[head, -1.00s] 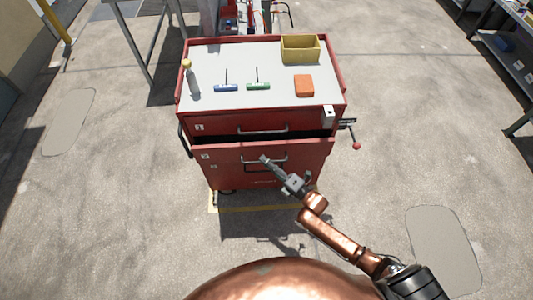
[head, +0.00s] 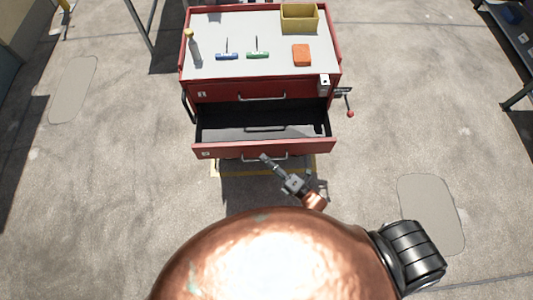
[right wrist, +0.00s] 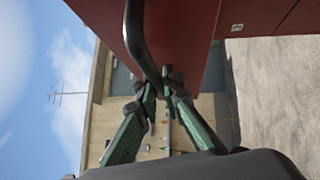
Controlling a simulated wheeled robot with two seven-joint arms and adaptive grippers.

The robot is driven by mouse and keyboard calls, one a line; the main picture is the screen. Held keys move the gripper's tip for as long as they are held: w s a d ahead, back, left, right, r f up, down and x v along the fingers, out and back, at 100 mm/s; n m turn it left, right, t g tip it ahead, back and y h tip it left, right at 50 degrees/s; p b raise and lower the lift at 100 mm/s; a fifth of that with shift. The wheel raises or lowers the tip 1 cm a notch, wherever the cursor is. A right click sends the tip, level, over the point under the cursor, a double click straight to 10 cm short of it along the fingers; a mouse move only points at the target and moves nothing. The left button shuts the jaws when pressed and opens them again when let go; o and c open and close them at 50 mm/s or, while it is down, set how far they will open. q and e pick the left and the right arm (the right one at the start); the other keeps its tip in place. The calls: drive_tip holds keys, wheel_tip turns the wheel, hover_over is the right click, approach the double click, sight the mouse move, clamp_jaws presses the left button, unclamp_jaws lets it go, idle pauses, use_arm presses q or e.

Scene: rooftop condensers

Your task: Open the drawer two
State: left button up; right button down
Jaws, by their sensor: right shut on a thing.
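Drawer two (head: 225,152) of the red tool cabinet stands well out, its dark inside showing from above. Its red front fills the top of the right wrist view (right wrist: 190,30). My right gripper (head: 264,157) is at the middle of this front, shut on the grey bar handle (head: 280,156). In the right wrist view the handle (right wrist: 137,35) runs down between the green-padded fingertips (right wrist: 164,84). A dark bar-like thing (head: 265,128) shows inside the drawer. The drawer above (head: 225,91) is shut. My left gripper is not in view.
On the cabinet top (head: 210,65) are a yellow bin (head: 299,19), an orange block (head: 301,55), blue (head: 227,57) and green (head: 258,55) T-handled tools and a yellow-capped bottle (head: 192,42). A red-knobbed lever (head: 350,113) juts out at the cabinet's right. Concrete floor is clear on both sides.

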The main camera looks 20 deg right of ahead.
drive_tip(key=shift+s, duration=0.1)
drive_tip(key=c, duration=2)
unclamp_jaws()
drive_tip(key=shift+c, duration=0.2)
drive_tip(key=v, duration=1.2)
